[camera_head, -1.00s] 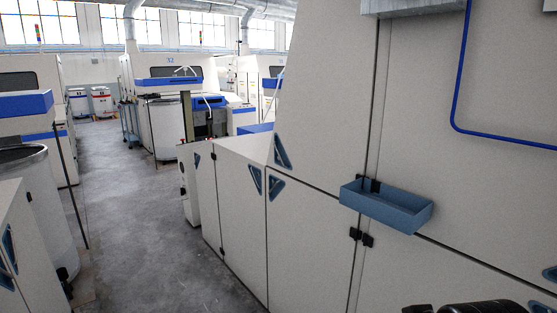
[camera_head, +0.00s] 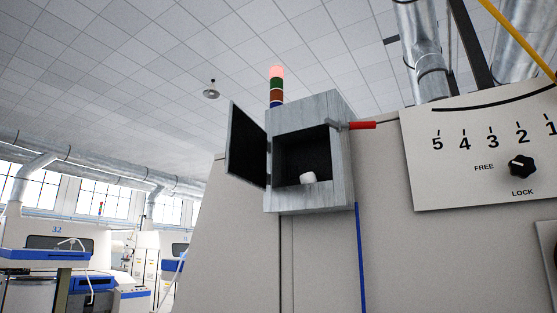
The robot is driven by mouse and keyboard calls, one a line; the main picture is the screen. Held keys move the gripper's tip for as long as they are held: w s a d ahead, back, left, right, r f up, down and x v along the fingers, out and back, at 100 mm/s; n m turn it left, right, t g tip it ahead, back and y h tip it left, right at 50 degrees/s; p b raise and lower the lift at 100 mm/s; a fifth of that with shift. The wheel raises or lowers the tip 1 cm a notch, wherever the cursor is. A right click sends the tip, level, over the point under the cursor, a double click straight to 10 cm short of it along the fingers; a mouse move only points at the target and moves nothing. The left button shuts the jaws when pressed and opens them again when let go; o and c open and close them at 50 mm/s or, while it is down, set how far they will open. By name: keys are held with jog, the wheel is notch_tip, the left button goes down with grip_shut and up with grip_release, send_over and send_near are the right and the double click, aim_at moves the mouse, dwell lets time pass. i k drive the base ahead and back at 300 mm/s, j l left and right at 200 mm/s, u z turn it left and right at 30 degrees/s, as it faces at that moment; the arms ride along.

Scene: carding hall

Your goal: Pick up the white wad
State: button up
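The white wad (camera_head: 308,177) is a small, pale, rounded lump. It sits on the floor of a grey metal box (camera_head: 348,160) mounted high on the machine's pale panel. The box's dark door (camera_head: 247,146) hangs open to the left, so the wad shows through the open front. My gripper is not in this view.
A red-handled lever (camera_head: 360,125) sticks out at the box's upper right. A signal light (camera_head: 276,85) stands behind the box. A dial panel (camera_head: 480,150) with a black knob (camera_head: 522,167) is at the right. A blue pipe (camera_head: 360,260) runs down below the box. Ducts cross above.

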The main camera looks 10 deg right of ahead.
aim_at(310, 176)
jog(key=i+j+z, duration=0.25)
jog(key=j, duration=0.2)
jog(key=j+z, duration=0.25)
jog(key=j, duration=0.2)
jog(key=i+j+z, duration=0.25)
jog(key=j, duration=1.1)
